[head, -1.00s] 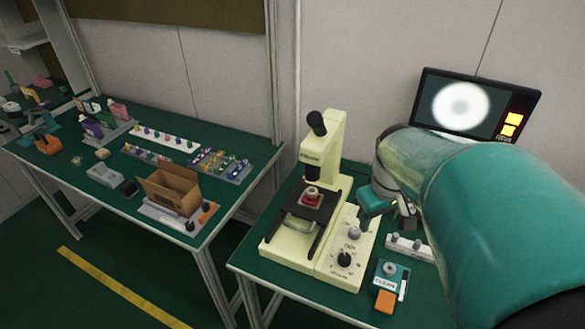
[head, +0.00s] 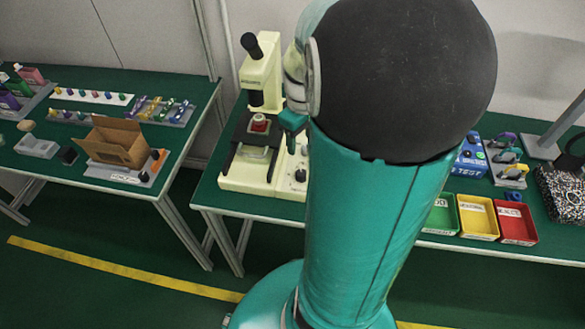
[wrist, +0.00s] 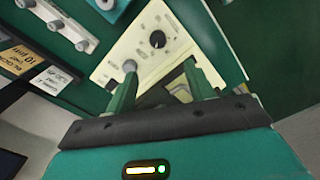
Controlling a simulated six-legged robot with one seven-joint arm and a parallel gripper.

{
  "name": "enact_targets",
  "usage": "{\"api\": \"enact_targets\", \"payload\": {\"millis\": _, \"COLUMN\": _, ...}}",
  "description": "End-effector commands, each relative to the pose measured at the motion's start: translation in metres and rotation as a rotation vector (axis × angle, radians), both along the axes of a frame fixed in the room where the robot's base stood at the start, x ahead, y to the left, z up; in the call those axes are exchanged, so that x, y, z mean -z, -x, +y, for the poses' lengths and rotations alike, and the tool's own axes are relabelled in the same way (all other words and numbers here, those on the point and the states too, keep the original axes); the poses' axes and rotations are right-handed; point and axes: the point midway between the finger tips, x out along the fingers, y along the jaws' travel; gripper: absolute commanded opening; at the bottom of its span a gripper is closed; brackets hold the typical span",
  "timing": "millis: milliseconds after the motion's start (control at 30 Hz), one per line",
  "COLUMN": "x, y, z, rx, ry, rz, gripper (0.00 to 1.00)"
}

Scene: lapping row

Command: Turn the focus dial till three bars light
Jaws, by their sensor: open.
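The cream microscope (head: 262,85) stands on the green bench, with a red-topped piece (head: 259,123) on its stage. Its control panel (wrist: 180,22) fills the middle of the wrist view. The panel carries a black knob with a pointer (wrist: 158,40) and a plain grey knob (wrist: 129,66). Their labels are too blurred to read, so I cannot tell which is the focus dial. My gripper (wrist: 160,76) is open above the panel, the grey knob showing near its left fingertip; contact is unclear. In the head view my arm hides most of the panel. The bar screen is not visible there.
Green, yellow (head: 478,217) and red (head: 516,222) bins stand at the bench's front right, near a blue tester (head: 469,160). A cardboard box (head: 116,143) sits on the left bench. A pale bar with several grey knobs (wrist: 62,22) lies beside the panel.

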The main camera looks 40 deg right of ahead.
Motion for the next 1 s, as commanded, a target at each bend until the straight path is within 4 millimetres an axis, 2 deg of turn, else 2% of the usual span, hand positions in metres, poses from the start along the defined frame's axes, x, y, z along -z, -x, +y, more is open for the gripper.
{"api": "enact_targets", "payload": {"millis": 167, "x": 0.024, "y": 0.003, "z": -0.002, "rx": 0.007, "ry": -0.004, "rz": 0.005, "gripper": 0.54}}
{"api": "enact_targets", "payload": {"millis": 633, "x": 0.114, "y": 0.002, "z": 0.000, "rx": 0.004, "ry": -0.004, "rz": 0.003, "gripper": 0.54}}
{"api": "enact_targets", "payload": {"millis": 800, "x": 0.130, "y": 0.000, "z": 0.001, "rx": 0.003, "ry": -0.002, "rz": 0.001, "gripper": 0.54}}
{"api": "enact_targets", "payload": {"millis": 1000, "x": 0.134, "y": 0.000, "z": 0.001, "rx": 0.002, "ry": 0.000, "rz": 0.000, "gripper": 0.54}}
